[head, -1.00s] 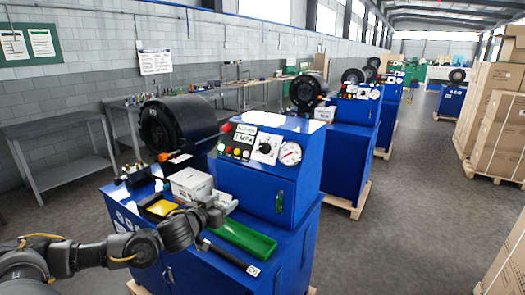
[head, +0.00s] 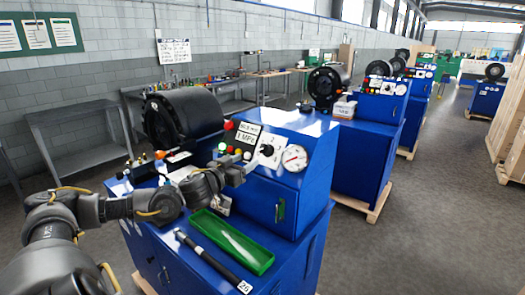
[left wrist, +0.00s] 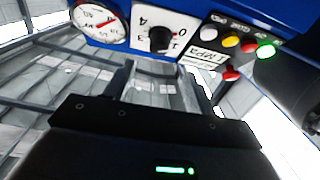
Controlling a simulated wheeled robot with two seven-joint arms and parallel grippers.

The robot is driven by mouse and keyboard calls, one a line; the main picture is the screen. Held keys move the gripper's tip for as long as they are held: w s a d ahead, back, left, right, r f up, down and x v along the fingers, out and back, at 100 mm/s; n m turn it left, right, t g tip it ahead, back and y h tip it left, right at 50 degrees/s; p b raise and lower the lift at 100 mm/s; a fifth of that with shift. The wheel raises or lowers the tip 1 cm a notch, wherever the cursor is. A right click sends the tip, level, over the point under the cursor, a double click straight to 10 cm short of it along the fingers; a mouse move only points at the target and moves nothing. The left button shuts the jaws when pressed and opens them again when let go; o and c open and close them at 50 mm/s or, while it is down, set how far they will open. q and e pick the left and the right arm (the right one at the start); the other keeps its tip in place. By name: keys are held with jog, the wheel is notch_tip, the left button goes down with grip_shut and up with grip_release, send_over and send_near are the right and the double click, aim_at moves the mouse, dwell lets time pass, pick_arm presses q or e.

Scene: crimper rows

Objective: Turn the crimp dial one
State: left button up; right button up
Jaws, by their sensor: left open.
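The crimp dial (head: 268,150) is a black knob on a white numbered plate on the near blue machine's panel. In the left wrist view the dial (left wrist: 159,39) appears upside down, with numerals around it; its exact pointer setting is hard to read. My left gripper (head: 248,166) is open and empty, just in front of the panel and slightly left of and below the dial. In the left wrist view its fingers point up toward the dial plate, and I see no contact with the knob. My right gripper is not in view.
A pressure gauge (head: 294,158) sits right of the dial. A green lamp (head: 222,147) and coloured buttons lie left. The black crimper head (head: 184,119) stands behind. A second blue machine (head: 357,150) stands further back.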

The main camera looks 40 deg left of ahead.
aim_at(262, 151)
pick_arm(q)
jog(key=w+p, duration=0.1)
jog(key=w, duration=0.1)
jog(key=w+p, duration=0.1)
jog(key=w, duration=0.2)
jog(key=w+p, duration=0.1)
jog(key=w, duration=0.2)
jog(key=shift+w+a+r, duration=0.1)
jog(key=shift+w+a, duration=0.1)
jog(key=shift+a, duration=0.05)
jog(key=shift+w+f, duration=0.2)
jog(key=shift+w, duration=0.7)
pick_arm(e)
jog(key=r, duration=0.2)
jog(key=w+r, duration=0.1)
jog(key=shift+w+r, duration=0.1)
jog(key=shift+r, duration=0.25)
pick_arm(q)
jog(key=c, duration=1)
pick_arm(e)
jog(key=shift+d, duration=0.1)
pick_arm(q)
jog(key=shift+a+m+h, duration=0.1)
jog(key=shift+m+h, duration=0.2)
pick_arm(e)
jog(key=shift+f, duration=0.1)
